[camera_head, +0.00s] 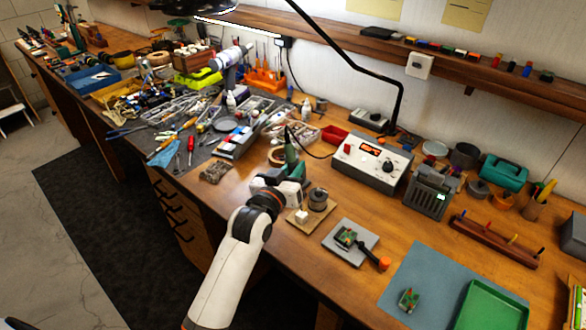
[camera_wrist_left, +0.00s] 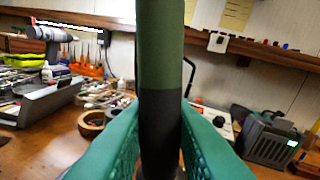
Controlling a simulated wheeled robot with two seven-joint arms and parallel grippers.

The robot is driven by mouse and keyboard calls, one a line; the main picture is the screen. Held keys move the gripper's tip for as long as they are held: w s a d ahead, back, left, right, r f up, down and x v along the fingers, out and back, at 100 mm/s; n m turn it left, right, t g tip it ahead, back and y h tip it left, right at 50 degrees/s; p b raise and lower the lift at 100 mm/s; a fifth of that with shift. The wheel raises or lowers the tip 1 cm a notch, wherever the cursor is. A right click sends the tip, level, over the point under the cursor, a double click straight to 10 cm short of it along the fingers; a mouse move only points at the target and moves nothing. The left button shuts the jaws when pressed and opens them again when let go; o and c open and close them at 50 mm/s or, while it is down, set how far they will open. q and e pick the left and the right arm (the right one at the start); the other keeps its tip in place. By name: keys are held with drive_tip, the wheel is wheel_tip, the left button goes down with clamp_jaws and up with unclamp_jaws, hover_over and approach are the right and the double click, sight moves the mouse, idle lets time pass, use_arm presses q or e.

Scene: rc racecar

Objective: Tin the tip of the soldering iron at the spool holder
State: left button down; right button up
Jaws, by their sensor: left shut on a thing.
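My left gripper (camera_head: 292,178) is shut on the soldering iron (camera_head: 290,150), over the front part of the bench. The iron's green handle stands roughly upright above the fingers. In the left wrist view the green and black handle (camera_wrist_left: 160,75) stands between my teal fingers (camera_wrist_left: 158,155). The iron's tip is hidden in both views. What looks like the spool holder, a small wooden base (camera_head: 295,222) with a grey round spool (camera_head: 318,197) and a whitish block (camera_head: 302,216), is just right of the gripper. My right gripper is in neither view.
The soldering station (camera_head: 370,165) stands behind the spool, with a dark fume unit (camera_head: 430,190) to its right. A light plate (camera_head: 355,250) holds a green circuit board (camera_head: 346,237). Tools crowd the bench at left. Bare wood lies along the front edge.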

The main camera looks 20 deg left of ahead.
use_arm(q)
drive_tip(key=shift+f+b, duration=0.3)
drive_tip(key=shift+f, duration=0.25)
idle(1.0)
drive_tip(key=shift+f+p, duration=0.15)
drive_tip(key=shift+p, duration=0.2)
idle(2.0)
drive_tip(key=shift+p, duration=0.5)
idle(1.9)
drive_tip(key=shift+r, duration=0.2)
idle(0.6)
